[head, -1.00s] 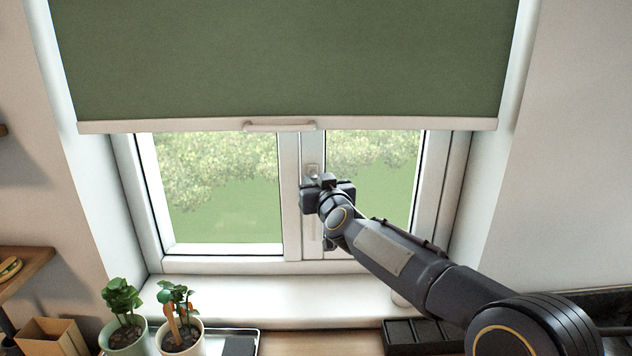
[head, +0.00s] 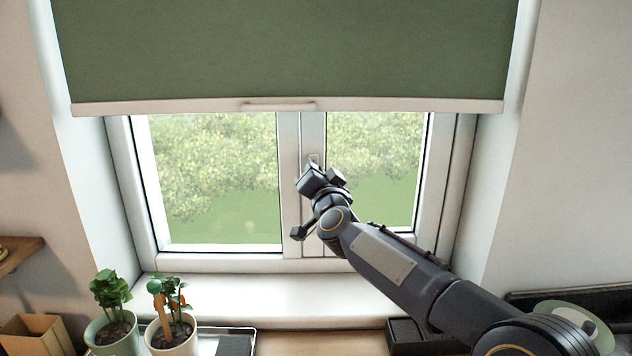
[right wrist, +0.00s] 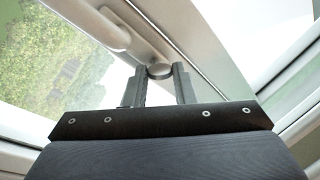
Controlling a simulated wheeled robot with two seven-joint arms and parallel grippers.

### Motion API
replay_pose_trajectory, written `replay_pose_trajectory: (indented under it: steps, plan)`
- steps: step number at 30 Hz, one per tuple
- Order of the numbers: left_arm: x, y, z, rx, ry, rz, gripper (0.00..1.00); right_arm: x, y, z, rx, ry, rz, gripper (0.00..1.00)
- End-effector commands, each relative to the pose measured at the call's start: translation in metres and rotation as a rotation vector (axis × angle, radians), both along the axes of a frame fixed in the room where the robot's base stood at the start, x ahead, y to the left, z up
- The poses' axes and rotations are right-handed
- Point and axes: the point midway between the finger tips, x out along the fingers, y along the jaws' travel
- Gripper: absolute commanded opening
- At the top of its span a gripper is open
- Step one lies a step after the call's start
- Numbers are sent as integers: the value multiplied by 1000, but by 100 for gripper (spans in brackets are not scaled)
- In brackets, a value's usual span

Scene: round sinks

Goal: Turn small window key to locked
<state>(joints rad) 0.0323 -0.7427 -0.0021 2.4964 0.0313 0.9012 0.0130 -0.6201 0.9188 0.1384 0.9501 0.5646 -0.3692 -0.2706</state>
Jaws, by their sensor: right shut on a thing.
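The small window key shows in the right wrist view as a round metallic head (right wrist: 160,71) on the white window frame. My right gripper (right wrist: 158,82) has a finger on each side of this head and is shut on it. In the head view my right gripper (head: 312,178) is at the central upright of the window, tilted, and hides the key. A white window handle (right wrist: 112,30) sits close by on the frame in the right wrist view. My left gripper is not in view.
A green blind (head: 290,50) hangs over the upper window, its bottom bar above my right gripper. Two potted plants (head: 172,335) stand at the lower left. A dark tray (head: 405,335) is below my right arm. The white sill (head: 270,297) is mostly clear.

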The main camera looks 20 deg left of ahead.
Motion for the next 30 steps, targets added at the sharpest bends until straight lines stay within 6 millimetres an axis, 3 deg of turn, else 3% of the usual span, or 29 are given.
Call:
replay_pose_trajectory:
  steps: [12,30]
  plan:
    - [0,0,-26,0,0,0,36,0,2,-4,384,109,-1,2]
    - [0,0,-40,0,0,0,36,-1,5,-4,787,227,-2,2]
